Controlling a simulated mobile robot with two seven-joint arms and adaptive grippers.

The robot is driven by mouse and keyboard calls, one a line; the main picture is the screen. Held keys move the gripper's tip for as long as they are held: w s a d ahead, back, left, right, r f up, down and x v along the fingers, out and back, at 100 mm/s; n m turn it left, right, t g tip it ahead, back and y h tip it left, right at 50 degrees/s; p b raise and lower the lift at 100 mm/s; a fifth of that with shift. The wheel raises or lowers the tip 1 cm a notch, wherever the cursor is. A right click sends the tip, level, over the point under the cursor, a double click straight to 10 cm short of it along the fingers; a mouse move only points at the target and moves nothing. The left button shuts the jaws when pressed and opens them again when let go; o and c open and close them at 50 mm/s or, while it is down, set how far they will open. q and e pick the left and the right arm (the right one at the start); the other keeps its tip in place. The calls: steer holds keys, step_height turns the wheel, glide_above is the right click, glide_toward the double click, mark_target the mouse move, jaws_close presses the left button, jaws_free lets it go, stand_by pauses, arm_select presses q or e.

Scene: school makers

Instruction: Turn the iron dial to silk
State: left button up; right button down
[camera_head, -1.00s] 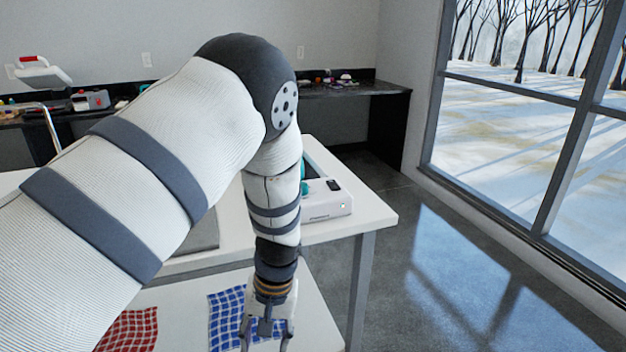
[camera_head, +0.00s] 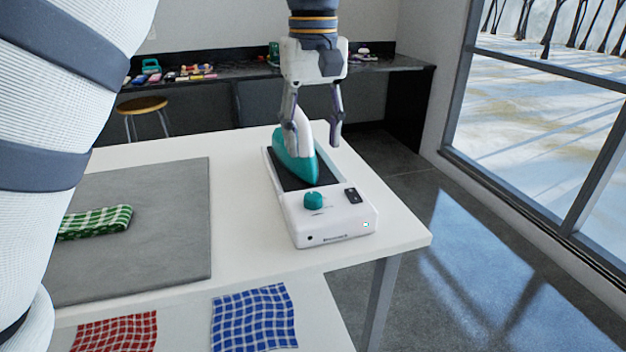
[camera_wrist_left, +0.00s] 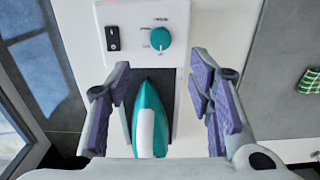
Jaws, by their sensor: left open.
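The iron dial (camera_head: 313,201) is a round teal knob on the front of the white iron station (camera_head: 335,222). In the left wrist view the dial (camera_wrist_left: 161,37) sits near the top, with small print around it too small to read. The teal iron (camera_head: 297,162) with a white handle rests on the station's dark plate. My left gripper (camera_head: 314,138) is open above the iron, behind the dial. In the left wrist view its fingers (camera_wrist_left: 160,112) stand apart on either side of the iron, with the dial beyond them. My right gripper is not in view.
A black switch (camera_head: 352,195) sits beside the dial. A grey mat (camera_head: 150,240) with a folded green checked cloth (camera_head: 95,222) lies to the left. Red (camera_head: 115,332) and blue (camera_head: 254,318) checked cloths lie on a nearer, lower surface. The white table (camera_head: 390,238) ends right of the station.

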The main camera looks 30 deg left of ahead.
mark_target(313, 196)
arm_select(q)
steer(key=f, duration=1)
steer(key=shift+s+d, duration=0.15)
steer(key=shift+s, duration=0.05)
jaws_close()
